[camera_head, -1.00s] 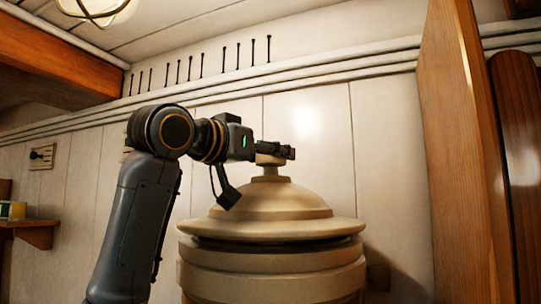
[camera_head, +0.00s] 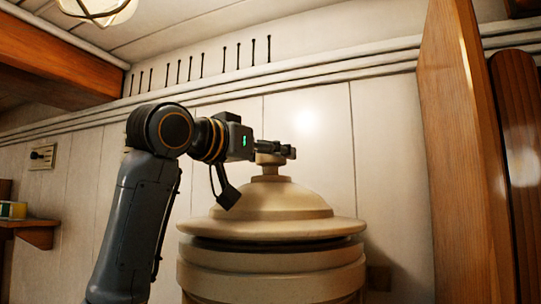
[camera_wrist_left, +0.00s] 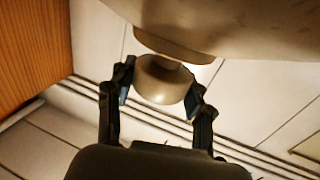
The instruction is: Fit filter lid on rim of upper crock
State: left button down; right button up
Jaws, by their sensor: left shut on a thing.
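The filter lid (camera_head: 270,202) is a cream dome with a wide brim and a knob on top. It sits over the upper crock (camera_head: 270,273), a ribbed cream vessel, and a dark gap shows between the brim and the crock. My left gripper (camera_head: 276,150) is shut on the lid's knob. In the left wrist view the fingers of my left gripper (camera_wrist_left: 160,95) grip the knob (camera_wrist_left: 163,80) from both sides, with the lid's dome (camera_wrist_left: 240,25) beyond. The crock's rim is hidden under the brim. My right gripper is not in view.
A wooden panel (camera_head: 458,150) stands to the right of the crock. A pale plank wall (camera_head: 320,120) with rails and hooks lies behind. A small shelf (camera_head: 35,232) holds a box at the far left. A lamp (camera_head: 98,8) hangs above.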

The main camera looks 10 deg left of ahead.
pick_arm(q)
jog(key=shift+f+b, duration=0.7)
jog(key=shift+f, duration=0.05)
dwell(0.6)
jog(key=c, duration=1)
grip_release()
jog(key=o, duration=0.5)
jog(key=shift+s, duration=0.2)
jog(key=shift+o, duration=0.2)
jog(key=shift+w+f, duration=0.1)
jog(key=shift+f, duration=0.1)
jog(key=v, duration=1.1)
jog(key=shift+r, duration=0.2)
jog(key=shift+s+a, duration=0.2)
jog(key=shift+s, duration=0.35)
